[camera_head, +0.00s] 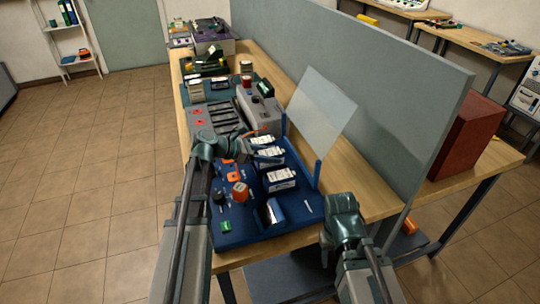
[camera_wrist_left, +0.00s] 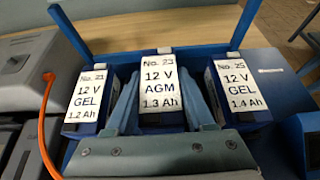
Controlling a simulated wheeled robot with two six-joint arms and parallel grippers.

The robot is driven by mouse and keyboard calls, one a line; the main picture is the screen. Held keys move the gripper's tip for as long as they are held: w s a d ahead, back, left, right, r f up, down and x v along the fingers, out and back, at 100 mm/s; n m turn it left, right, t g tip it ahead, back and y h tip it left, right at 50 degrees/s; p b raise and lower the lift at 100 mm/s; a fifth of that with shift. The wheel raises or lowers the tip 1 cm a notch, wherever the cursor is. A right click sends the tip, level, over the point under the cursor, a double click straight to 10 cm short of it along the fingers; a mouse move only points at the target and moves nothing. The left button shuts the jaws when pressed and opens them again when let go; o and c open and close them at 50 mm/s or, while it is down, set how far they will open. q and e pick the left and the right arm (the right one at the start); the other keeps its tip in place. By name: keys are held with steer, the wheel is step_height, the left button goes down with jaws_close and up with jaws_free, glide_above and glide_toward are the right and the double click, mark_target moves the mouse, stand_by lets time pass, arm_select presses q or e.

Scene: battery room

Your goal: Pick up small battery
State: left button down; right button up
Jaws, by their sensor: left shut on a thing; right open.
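Three small blue batteries with white labels stand side by side in the left wrist view. They are No. 21 12 V GEL 1.2 Ah (camera_wrist_left: 87,97), No. 23 12 V AGM 1.3 Ah (camera_wrist_left: 158,82) and No. 25 12 V GEL 1.4 Ah (camera_wrist_left: 238,85). My left gripper (camera_wrist_left: 160,108) is shut on the middle one, No. 23, a finger on each side. Its lower part is hidden. In the head view, my left gripper (camera_head: 254,156) is at the battery row on the blue board (camera_head: 300,212). My right gripper (camera_head: 345,235) is open and empty at the bench's front right; its fingertips are unclear.
A clear panel (camera_head: 320,102) stands behind the batteries beside a grey partition (camera_head: 370,90). An orange cable (camera_wrist_left: 47,110) runs left of No. 21. An orange-red knob (camera_head: 240,190) and a blue holder (camera_head: 272,212) sit on the board's front. A grey unit (camera_head: 262,110) stands farther back.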

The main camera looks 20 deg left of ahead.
mark_target(270, 152)
arm_select(q)
step_height(270, 152, up, 8)
steer(key=p, duration=0.7)
steer(key=shift+r+p, duration=0.2)
steer(key=shift+p, duration=0.1)
steer(key=shift+f, duration=0.1)
